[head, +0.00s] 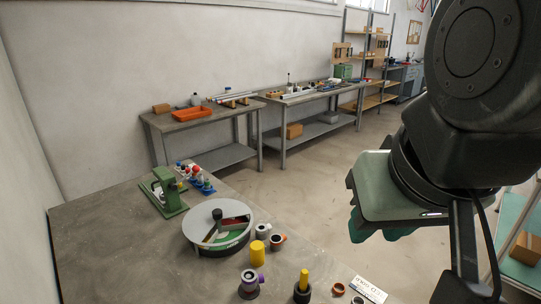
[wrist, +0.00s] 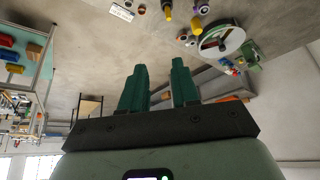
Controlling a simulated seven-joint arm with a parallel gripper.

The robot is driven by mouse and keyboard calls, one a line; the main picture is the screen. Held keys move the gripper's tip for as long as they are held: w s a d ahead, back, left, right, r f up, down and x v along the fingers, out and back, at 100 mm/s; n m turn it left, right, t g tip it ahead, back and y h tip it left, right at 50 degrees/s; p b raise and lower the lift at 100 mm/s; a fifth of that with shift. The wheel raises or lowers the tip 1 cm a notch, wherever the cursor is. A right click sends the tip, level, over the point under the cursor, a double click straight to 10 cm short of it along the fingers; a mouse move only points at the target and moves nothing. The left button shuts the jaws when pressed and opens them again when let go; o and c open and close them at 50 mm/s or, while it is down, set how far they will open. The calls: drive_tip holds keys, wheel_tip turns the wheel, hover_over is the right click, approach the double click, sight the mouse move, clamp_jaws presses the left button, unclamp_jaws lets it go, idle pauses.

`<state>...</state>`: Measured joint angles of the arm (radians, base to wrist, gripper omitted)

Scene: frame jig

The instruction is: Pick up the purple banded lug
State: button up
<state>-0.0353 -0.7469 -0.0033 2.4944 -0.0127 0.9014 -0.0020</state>
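The purple banded lug (head: 249,285) stands on the grey bench near the front edge of the head view. It is a dark grey hollow cylinder with a purple band or collar on its right side. In the wrist view the lug (wrist: 204,7) is small at the top edge and partly cut off. My gripper (head: 378,230) is raised in the air, well to the right of and above the bench, apart from the lug. In the wrist view its two green fingers (wrist: 159,68) are spread with nothing between them.
On the bench (head: 110,246), a yellow cylinder (head: 257,253), a grey lug (head: 263,231), an orange banded lug (head: 278,242) and a yellow post in a black base (head: 302,287) stand close by. A round divided tray (head: 198,239) and green press (head: 167,194) are behind. The bench's left side is clear.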

drive_tip(key=o, duration=0.7)
drive_tip(key=shift+o, duration=0.2)
drive_tip(key=n+g, duration=0.6)
drive_tip(key=n, duration=1)
hover_over(247, 275)
drive_tip(key=f, duration=3.4)
drive_tip(key=shift+w+f, duration=0.3)
drive_tip(key=shift+s+f, duration=0.15)
drive_tip(key=shift+f, duration=1.4)
drive_tip(key=shift+s+f, duration=0.15)
drive_tip(key=shift+f, duration=1.35)
